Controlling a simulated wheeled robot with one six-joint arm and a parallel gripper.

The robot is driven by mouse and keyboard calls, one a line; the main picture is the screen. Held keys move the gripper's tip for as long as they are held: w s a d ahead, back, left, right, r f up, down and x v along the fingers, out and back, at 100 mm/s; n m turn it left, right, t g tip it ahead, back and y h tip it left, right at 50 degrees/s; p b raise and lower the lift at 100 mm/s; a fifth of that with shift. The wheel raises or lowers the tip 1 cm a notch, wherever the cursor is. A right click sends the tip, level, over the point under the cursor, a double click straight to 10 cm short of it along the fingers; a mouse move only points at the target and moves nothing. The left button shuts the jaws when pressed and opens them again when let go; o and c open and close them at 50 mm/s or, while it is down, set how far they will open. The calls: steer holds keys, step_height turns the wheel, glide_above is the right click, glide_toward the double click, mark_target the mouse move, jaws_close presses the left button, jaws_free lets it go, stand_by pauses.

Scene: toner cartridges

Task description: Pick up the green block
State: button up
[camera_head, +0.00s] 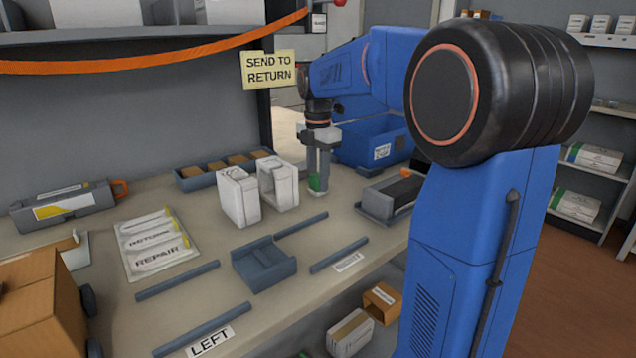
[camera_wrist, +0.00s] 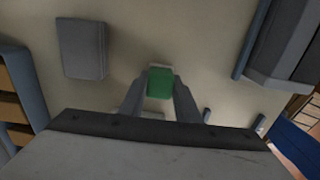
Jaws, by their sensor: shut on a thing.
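The green block (camera_head: 314,183) is small and shows between the fingertips of my gripper (camera_head: 318,178), beside the white boxes on the table. In the wrist view the green block (camera_wrist: 160,83) sits between the two grey fingers of my gripper (camera_wrist: 161,88), which are shut on it. The block is close to the table surface; I cannot tell whether it touches it. The fingers hide part of its sides.
Two white boxes (camera_head: 238,196) stand just left of my gripper. A grey tray device (camera_head: 388,198) lies to the right, and a blue bin (camera_head: 372,142) stands behind. A grey cradle (camera_head: 264,264) and several rails lie nearer. A divided tray (camera_head: 196,179) is at the back left.

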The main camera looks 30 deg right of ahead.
step_height(320, 180, up, 10)
stand_by(0.5)
steer(key=o, duration=0.5)
steer(key=c, duration=0.4)
steer(key=shift+o, duration=0.2)
steer(key=shift+d, duration=0.1)
